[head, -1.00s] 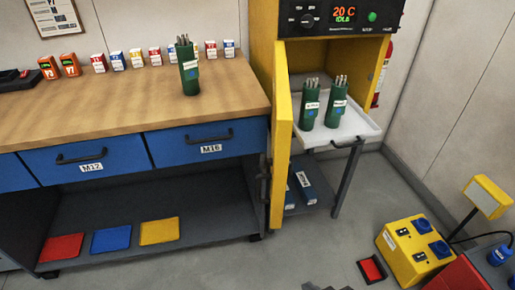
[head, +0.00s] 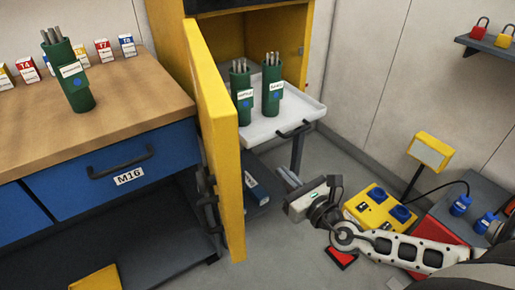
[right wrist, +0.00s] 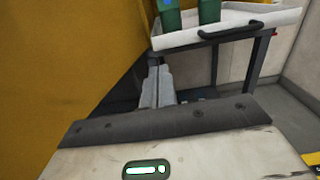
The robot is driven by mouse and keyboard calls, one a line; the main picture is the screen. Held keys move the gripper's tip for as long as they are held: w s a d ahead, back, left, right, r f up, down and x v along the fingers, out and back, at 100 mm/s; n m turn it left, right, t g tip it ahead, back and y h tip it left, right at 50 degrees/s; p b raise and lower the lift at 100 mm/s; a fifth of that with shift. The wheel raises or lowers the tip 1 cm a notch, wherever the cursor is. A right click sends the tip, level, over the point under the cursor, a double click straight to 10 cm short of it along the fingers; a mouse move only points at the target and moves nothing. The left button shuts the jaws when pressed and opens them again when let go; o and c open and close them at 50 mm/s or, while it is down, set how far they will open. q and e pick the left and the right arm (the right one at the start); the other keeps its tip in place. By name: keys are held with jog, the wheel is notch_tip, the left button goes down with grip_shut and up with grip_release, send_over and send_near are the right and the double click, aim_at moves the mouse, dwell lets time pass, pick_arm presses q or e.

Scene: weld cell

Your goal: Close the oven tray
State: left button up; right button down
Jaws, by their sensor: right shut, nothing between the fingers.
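The yellow oven (head: 322,35) stands open, its yellow door (head: 220,130) swung out toward me. The white oven tray (head: 262,130) is pulled out of the oven and has a dark handle (head: 294,130) on its front edge. Two green canisters with rods, a left one (head: 241,95) and a right one (head: 271,90), stand upright on it. My right gripper (head: 287,176) is shut and empty, below and in front of the tray, apart from the handle. In the right wrist view its fingers (right wrist: 157,84) point toward the tray stand, with the handle (right wrist: 231,30) above right. My left gripper is not in view.
A workbench (head: 130,110) with a green canister (head: 68,75) stands left of the door. The door edge is close left of my right gripper. A yellow power box (head: 374,200), a lamp (head: 430,150) and a red box (head: 440,240) stand on the right.

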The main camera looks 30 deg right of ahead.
aim_at(253, 143)
jog(key=w, duration=0.7)
jog(key=w+a, duration=0.1)
jog(key=w, duration=0.3)
jog(key=shift+w, duration=0.2)
jog(key=shift+d, duration=0.1)
